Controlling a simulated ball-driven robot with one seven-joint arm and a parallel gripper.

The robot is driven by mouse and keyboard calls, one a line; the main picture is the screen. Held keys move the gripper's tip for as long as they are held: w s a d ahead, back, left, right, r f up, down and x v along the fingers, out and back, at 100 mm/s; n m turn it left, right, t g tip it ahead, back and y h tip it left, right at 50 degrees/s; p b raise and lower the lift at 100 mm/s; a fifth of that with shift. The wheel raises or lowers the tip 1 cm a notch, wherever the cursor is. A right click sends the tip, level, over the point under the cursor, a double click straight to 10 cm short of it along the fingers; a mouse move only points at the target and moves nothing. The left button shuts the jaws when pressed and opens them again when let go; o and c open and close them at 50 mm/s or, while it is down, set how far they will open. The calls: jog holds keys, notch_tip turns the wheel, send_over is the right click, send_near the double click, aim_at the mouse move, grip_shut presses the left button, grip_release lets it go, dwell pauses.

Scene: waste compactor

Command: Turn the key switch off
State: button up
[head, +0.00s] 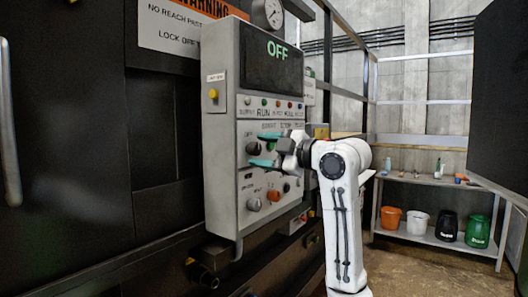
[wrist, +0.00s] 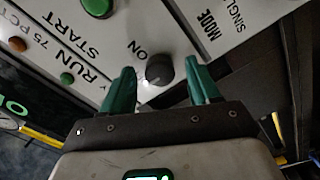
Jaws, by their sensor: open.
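A grey control box (head: 222,165) is mounted on the dark machine at the left, and its display (head: 272,58) reads OFF. A dark round switch (wrist: 158,68), with ON printed beside it, shows in the wrist view; I take it as the key switch. A light mark runs along its lower edge. My gripper (head: 257,149), with teal fingers, reaches the box front from the right. In the wrist view my gripper (wrist: 159,75) is open, with one finger on each side of the switch. Contact cannot be told.
A green button (wrist: 97,6) and a smaller green one (wrist: 67,78) are near the switch. An orange-red knob (head: 273,195) sits lower on the panel. A shelf table (head: 415,181) with several buckets stands at the back right. Floor is clear before it.

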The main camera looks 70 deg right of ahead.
jog(key=shift+s, duration=0.1)
jog(key=b+v, duration=0.1)
jog(key=v, duration=0.9)
jog(key=shift+s+a, duration=0.2)
jog(key=shift+s, duration=0.05)
dwell(0.3)
